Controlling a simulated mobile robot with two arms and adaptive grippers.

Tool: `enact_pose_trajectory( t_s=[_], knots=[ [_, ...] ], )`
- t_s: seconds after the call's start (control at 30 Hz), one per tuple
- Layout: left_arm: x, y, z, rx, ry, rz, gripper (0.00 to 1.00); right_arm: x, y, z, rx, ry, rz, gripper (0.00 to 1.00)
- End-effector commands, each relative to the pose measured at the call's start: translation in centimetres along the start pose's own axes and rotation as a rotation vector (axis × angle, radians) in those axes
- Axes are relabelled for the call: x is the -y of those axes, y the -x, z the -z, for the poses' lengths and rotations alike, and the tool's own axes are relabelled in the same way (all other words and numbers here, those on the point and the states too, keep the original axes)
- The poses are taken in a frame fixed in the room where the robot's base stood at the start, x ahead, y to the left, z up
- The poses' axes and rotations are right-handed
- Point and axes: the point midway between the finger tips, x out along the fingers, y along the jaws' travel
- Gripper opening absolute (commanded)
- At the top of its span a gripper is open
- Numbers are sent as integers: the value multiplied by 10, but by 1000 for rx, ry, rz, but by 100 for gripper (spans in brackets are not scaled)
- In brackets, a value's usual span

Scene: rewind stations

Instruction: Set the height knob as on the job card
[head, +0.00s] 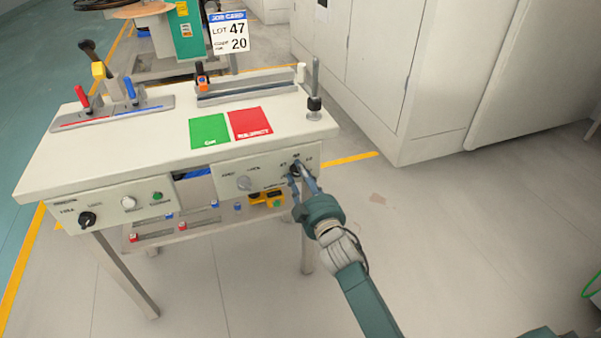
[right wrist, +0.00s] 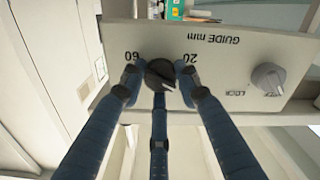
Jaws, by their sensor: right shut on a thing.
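The job card (head: 228,32) stands behind the table and reads LOT 47, then 20 beside small print I cannot read surely. The right front panel (head: 228,184) carries a dark knob (right wrist: 160,74). In the right wrist view its scale looks upside down, with 20 at the right, 60 at the left and the label GUIDE mm. A light mark on the knob faces the lower right there. My right gripper (head: 303,183) is shut on this knob, its fingers around it. My left gripper is not in view.
A grey LOCK knob (right wrist: 268,78) sits beside the scale. The left panel has another black knob (head: 88,219). Green (head: 209,131) and red (head: 250,123) mats lie on the tabletop. Grey cabinets (head: 390,80) stand behind at the right.

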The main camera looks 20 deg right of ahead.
Motion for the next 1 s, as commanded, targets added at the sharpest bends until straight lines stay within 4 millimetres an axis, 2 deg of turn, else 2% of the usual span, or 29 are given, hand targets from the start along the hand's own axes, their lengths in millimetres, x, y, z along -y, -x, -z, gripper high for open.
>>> enact_pose_trajectory(
  t_s=[0.4, 1.0],
  knots=[
    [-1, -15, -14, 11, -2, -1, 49, 2, 1, -3, 5, 395, 5, 6],
    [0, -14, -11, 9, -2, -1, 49, 1, 1, -3, 5, 897, 5, 6]
  ],
)
